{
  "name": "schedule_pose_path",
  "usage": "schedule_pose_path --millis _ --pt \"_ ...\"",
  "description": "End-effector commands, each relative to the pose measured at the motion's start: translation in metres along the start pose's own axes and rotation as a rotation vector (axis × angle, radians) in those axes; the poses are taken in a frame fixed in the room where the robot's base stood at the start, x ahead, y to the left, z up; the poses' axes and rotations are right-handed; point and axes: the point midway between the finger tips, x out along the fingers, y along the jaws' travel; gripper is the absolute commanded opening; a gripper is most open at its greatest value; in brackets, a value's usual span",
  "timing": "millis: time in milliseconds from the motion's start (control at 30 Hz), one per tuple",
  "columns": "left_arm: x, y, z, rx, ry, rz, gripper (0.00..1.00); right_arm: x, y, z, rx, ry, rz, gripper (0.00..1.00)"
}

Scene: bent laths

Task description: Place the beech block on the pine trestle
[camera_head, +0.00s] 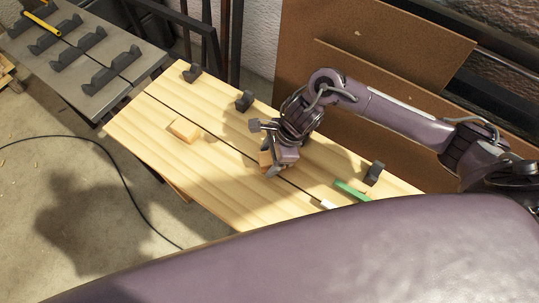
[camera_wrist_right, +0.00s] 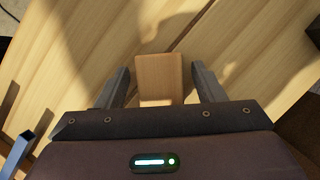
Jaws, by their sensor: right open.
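The pine trestle (camera_head: 222,185) is a pale plank top with a dark gap along it. A tan wooden block (camera_head: 265,158), likely the beech block, is on the trestle, partly hidden by my right gripper (camera_head: 268,150). In the right wrist view this block (camera_wrist_right: 160,78) lies between the two open fingers of the right gripper (camera_wrist_right: 161,84), with a gap on each side. Another wooden block (camera_head: 184,130) lies on the trestle to the left, away from the gripper. I cannot tell the wood kinds for sure. My left gripper is not in view.
Dark clamp-like pieces (camera_head: 244,100) stand along the trestle's far side, one (camera_head: 374,172) near its right end. A green object (camera_head: 351,190) lies nearby. A grey bench (camera_head: 75,75) with several dark blocks stands back left. Brown boards (camera_head: 400,55) lean behind.

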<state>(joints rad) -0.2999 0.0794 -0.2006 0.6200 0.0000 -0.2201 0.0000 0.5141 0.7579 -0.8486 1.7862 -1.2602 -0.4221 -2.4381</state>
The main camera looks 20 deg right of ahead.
Motion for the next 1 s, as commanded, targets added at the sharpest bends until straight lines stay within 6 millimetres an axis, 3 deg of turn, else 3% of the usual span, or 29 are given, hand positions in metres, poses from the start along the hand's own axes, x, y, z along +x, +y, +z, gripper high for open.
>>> schedule_pose_path --millis 167,633,800,1000 --pt "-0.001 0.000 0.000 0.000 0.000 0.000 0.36 -0.012 -0.001 0.000 -0.002 -0.001 -0.003 0.62" --pt "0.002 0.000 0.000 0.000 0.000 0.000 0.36 -0.105 -0.001 0.000 -0.002 0.002 -0.004 0.62" --pt "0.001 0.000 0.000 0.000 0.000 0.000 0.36 -0.119 0.000 0.001 -0.001 0.000 -0.001 0.62" --pt "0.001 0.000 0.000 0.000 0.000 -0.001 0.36 -0.121 0.000 0.000 0.001 0.000 0.001 0.62"
